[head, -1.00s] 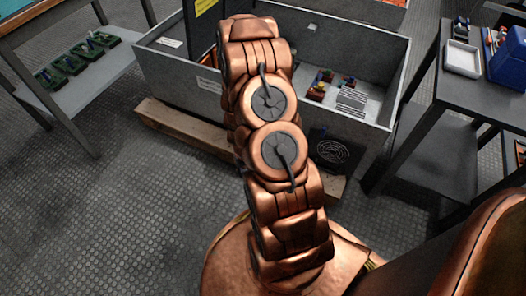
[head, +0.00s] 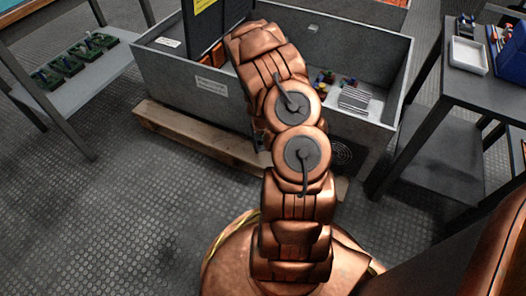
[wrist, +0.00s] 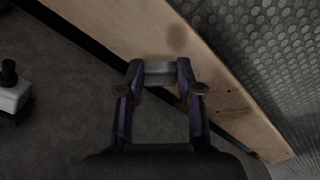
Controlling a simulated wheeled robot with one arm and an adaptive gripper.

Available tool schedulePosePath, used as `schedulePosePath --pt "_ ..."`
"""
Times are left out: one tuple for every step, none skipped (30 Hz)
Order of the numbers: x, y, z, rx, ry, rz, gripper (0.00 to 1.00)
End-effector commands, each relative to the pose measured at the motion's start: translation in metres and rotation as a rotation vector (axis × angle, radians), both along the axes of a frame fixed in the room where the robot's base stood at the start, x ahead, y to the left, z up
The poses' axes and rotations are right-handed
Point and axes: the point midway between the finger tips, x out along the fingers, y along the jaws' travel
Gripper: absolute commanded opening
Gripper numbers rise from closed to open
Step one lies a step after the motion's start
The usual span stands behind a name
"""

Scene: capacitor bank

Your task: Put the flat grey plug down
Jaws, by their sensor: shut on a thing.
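In the wrist view my gripper (wrist: 160,72) is shut on the flat grey plug (wrist: 160,67). In the head view my own arm stands in front of the grey cabinet and hides the plug and most of the gripper.
The open grey cabinet (head: 210,82) stands on a wooden pallet (head: 185,135). A white part with a black knob (wrist: 10,95) shows at the wrist view's left edge. A shelf with green boards (head: 75,60) is left, a dark table with a white tray (head: 468,55) right. Floor at front left is clear.

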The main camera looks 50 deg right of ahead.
Motion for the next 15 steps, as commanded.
schedulePosePath --pt "0.001 -0.003 -0.001 -0.001 -0.002 -0.001 0.00" --pt "0.001 -0.004 -0.001 0.000 -0.001 -0.001 0.00" --pt "0.001 -0.005 -0.001 0.000 -0.001 0.000 0.00" --pt "0.002 -0.005 -0.001 0.000 -0.001 0.000 0.00" --pt "0.002 -0.006 -0.001 -0.001 0.000 0.000 0.00" --pt "0.002 -0.007 -0.001 -0.001 0.000 0.000 0.00" --pt "0.002 -0.008 -0.001 -0.001 0.000 0.000 0.00" --pt "0.002 -0.009 -0.002 -0.002 0.001 0.000 0.00" --pt "0.002 -0.011 -0.003 -0.001 0.002 0.000 0.00" --pt "0.002 -0.010 -0.010 0.000 0.002 0.000 0.00" --pt "0.002 -0.010 -0.016 0.000 0.002 -0.001 0.00" --pt "0.002 -0.009 -0.022 0.001 0.003 0.000 0.00" --pt "0.001 -0.009 -0.027 0.001 0.003 -0.001 0.00" --pt "0.001 -0.009 -0.032 0.002 0.004 -0.001 0.00" --pt "0.001 -0.009 -0.036 0.001 0.004 0.000 0.00"
